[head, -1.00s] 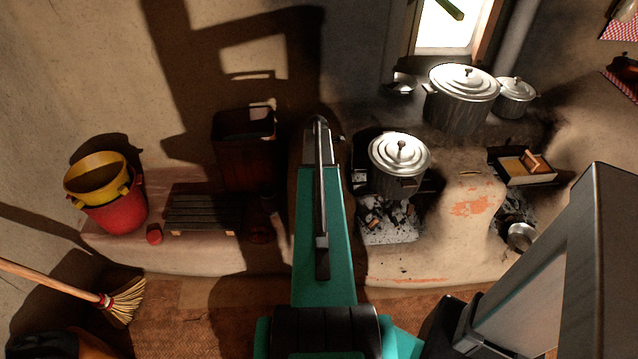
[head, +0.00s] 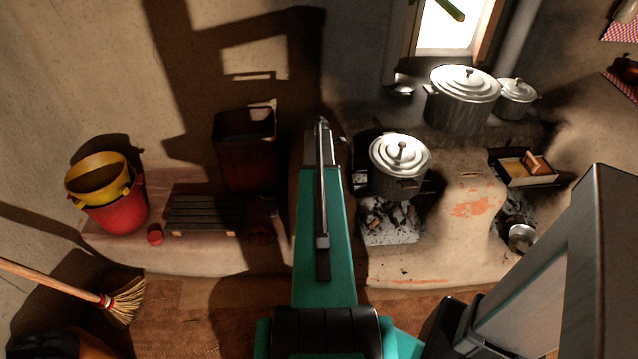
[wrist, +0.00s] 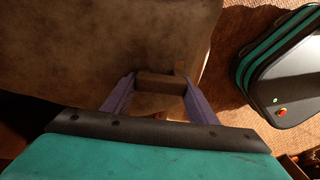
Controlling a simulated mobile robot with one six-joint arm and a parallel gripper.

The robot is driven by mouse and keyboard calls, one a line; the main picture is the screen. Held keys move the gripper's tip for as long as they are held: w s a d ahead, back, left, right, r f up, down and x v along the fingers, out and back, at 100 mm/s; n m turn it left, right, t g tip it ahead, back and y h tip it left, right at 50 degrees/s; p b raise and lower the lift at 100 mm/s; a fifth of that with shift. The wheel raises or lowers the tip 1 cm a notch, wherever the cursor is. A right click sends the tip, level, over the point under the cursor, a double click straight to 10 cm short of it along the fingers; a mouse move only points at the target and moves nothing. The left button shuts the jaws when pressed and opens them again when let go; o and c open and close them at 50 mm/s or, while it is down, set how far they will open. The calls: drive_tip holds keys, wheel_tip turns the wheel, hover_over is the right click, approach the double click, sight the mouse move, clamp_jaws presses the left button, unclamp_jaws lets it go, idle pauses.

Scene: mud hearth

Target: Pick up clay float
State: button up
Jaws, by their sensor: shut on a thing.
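My gripper (wrist: 160,88) shows in the wrist view, its two purple fingers closed on the sides of a small brown block, which I take for the clay float (wrist: 158,84). A small lighter brown piece stands at the block's far right corner. The block lies over a pale brown, mud-like surface; I cannot tell whether it touches it. In the head view my arm rises through the middle, and neither the gripper's fingers nor the held block can be made out.
The mud hearth (head: 400,268) carries a lidded pot (head: 398,165). A large pot (head: 460,105) and a smaller one (head: 514,100) stand behind. A shallow tray (head: 548,181) is at right. Nested buckets (head: 115,212), a dark slatted stand (head: 203,210) and a broom (head: 125,300) are at left.

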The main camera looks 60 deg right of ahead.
drive_tip(key=shift+r, duration=0.1)
drive_tip(key=shift+r, duration=0.8)
drive_tip(key=shift+s+a+r+b, duration=0.1)
drive_tip(key=shift+s+r+b, duration=0.05)
drive_tip(key=shift+r, duration=0.3)
drive_tip(key=shift+s+r+b, duration=0.1)
drive_tip(key=shift+r+b, duration=0.05)
drive_tip(key=shift+r, duration=0.3)
drive_tip(key=s+a, duration=0.2)
drive_tip(key=s, duration=0.5)
drive_tip(key=s+a+r+b, duration=0.1)
drive_tip(key=s+a, duration=0.1)
drive_tip(key=s, duration=0.5)
drive_tip(key=shift+s+a+r, duration=0.2)
drive_tip(key=shift+s+a, duration=0.05)
drive_tip(key=shift+s, duration=0.15)
